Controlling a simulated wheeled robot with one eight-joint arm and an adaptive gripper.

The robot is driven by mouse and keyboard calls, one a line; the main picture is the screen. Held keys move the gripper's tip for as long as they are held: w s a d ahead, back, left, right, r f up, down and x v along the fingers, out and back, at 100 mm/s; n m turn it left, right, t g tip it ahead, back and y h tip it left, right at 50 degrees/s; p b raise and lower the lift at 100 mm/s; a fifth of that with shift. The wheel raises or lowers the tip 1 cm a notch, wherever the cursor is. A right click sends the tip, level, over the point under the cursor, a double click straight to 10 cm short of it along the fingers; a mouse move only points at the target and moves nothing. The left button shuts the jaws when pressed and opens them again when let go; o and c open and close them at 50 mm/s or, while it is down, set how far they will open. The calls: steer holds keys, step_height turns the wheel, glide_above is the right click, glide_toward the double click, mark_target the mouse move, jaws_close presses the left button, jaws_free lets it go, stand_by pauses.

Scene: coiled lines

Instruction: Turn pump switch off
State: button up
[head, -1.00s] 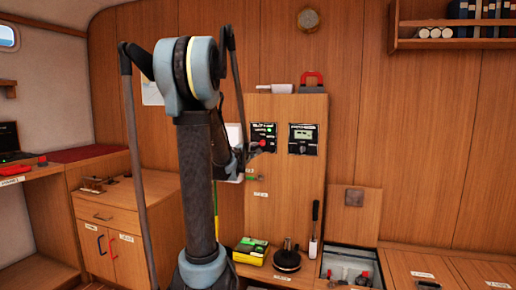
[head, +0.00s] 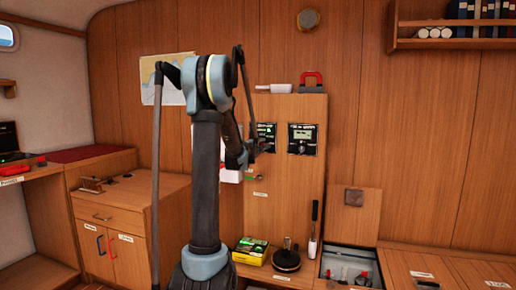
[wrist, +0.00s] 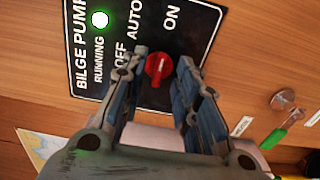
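The bilge pump panel (wrist: 88,45) is a black plate with white words OFF, AUTO and ON, and a lit lamp beside RUNNING. Its switch, a red round knob (wrist: 157,70), sits near the panel's lower edge in the wrist view. My gripper (wrist: 161,58) is open, with one finger on each side of the knob. Gaps show between the knob and both fingers. I cannot tell surely which word the knob points at. In the head view the panel (head: 267,130) is partly hidden by my gripper (head: 258,147), and the knob is hidden.
A second black panel with a display (head: 303,139) is just right of the pump panel. A green-handled valve (wrist: 292,124) sticks out below the panel. The wall right of the cabinet is clear.

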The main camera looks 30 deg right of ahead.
steer(key=shift+w+d, duration=0.15)
jaws_close()
